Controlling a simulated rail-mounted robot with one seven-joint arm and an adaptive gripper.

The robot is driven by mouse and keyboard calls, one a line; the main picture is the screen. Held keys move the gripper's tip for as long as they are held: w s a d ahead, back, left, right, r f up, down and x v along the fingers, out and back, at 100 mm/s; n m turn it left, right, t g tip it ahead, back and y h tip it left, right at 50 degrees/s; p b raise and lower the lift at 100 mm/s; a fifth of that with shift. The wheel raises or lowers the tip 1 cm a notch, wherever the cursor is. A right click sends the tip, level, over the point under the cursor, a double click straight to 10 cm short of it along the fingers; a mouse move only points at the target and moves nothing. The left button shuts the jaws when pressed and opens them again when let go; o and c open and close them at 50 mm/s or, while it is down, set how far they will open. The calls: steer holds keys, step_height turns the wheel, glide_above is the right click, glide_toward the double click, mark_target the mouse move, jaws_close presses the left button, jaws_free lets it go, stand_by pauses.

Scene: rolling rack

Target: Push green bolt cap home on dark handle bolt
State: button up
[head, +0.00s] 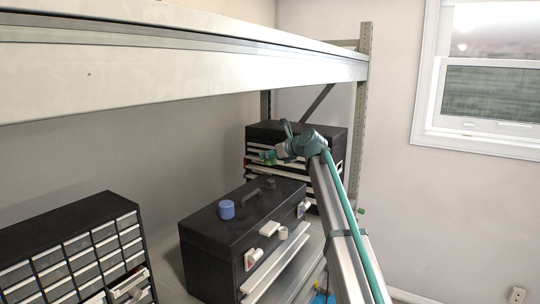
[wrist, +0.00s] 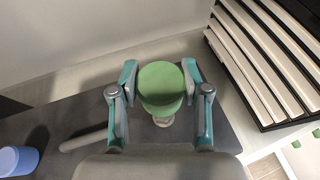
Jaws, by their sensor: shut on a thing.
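My gripper (wrist: 160,74) is shut on the green bolt cap (wrist: 161,86), with one finger on each side of it. The cap is a smooth round cylinder, seen from above in the wrist view. In the head view the green cap (head: 269,160) is small and held above the far end of the black toolbox. The dark handle (head: 262,187) is on the toolbox lid; in the wrist view the handle (wrist: 84,139) runs toward a pale round piece (wrist: 162,121) just below the cap. I cannot tell whether cap and bolt touch.
A blue cap (head: 226,209) stands on the lid of the black toolbox (head: 205,232). A second drawer chest (head: 325,133) stands behind it, and a drawer cabinet (head: 70,250) at left. A shelf beam (head: 180,75) runs overhead. The lid's near part is mostly clear.

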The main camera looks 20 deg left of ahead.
steer(key=shift+w, duration=0.15)
steer(key=shift+r+p, duration=0.15)
steer(key=shift+p, duration=0.45)
steer(key=b, duration=0.1)
glide_above(271, 180)
steer(key=shift+a+f, duration=0.15)
steer(key=shift+f, duration=2.75)
steer(key=shift+f, duration=1.55)
steer(key=shift+f, duration=0.3)
steer(key=o, duration=1)
